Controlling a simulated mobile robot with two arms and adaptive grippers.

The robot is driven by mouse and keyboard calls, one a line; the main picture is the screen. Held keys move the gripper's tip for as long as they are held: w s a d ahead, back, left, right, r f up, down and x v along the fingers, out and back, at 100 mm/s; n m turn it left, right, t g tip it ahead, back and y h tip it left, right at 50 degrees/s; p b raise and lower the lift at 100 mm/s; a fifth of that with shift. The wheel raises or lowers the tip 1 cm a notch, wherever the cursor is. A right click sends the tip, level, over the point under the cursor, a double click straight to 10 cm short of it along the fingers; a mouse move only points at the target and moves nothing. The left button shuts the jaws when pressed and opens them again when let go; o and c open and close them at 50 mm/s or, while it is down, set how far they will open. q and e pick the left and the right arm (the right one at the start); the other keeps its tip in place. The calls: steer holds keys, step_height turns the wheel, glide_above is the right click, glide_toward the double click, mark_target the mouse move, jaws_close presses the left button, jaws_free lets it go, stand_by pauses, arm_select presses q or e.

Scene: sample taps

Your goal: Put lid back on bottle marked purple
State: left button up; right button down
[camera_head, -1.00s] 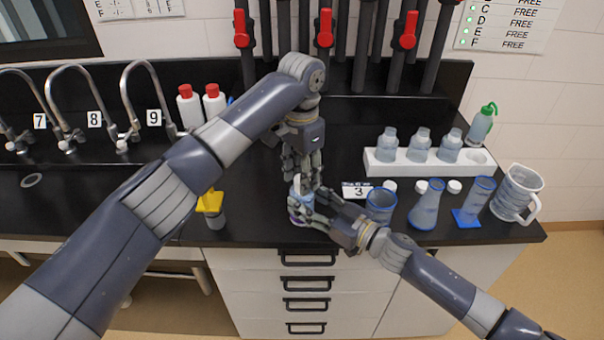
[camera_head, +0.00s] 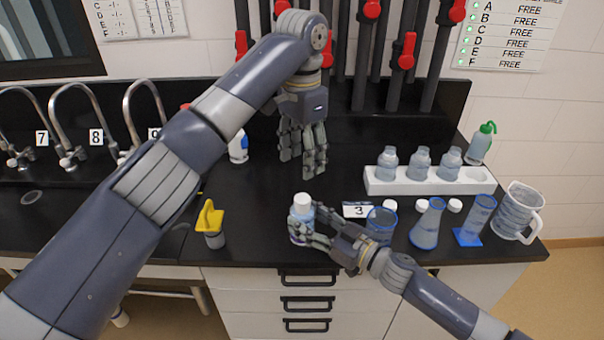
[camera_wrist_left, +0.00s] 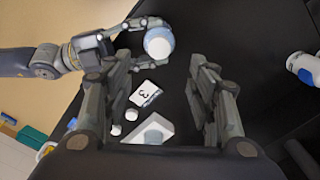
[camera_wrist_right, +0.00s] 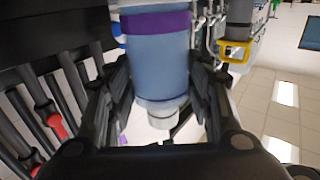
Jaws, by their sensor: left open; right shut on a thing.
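The bottle marked purple (camera_head: 301,228) stands upright near the front edge of the black bench. Its purple band (camera_wrist_right: 156,22) shows in the right wrist view. A white lid (camera_head: 303,199) sits on its mouth; the lid also shows from above in the left wrist view (camera_wrist_left: 159,46). I cannot tell how tight it is. My right gripper (camera_head: 318,229) is shut on the bottle's body from the right. My left gripper (camera_head: 303,166) is open and empty, fingers down, above and behind the bottle, apart from the lid.
A white rack (camera_head: 378,187) holds three bottles, with one free hole at its right. Loose white lids (camera_head: 455,205), a beaker (camera_head: 381,222), a flask (camera_head: 427,226) and a jug (camera_head: 517,211) stand right. A yellow-topped item (camera_head: 211,222) stands left.

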arm_select(q)
steer(key=shift+r, duration=0.7)
arm_select(e)
steer(key=c, duration=0.7)
jaws_free()
steer(key=v, duration=1.2)
steer(key=shift+d, duration=0.1)
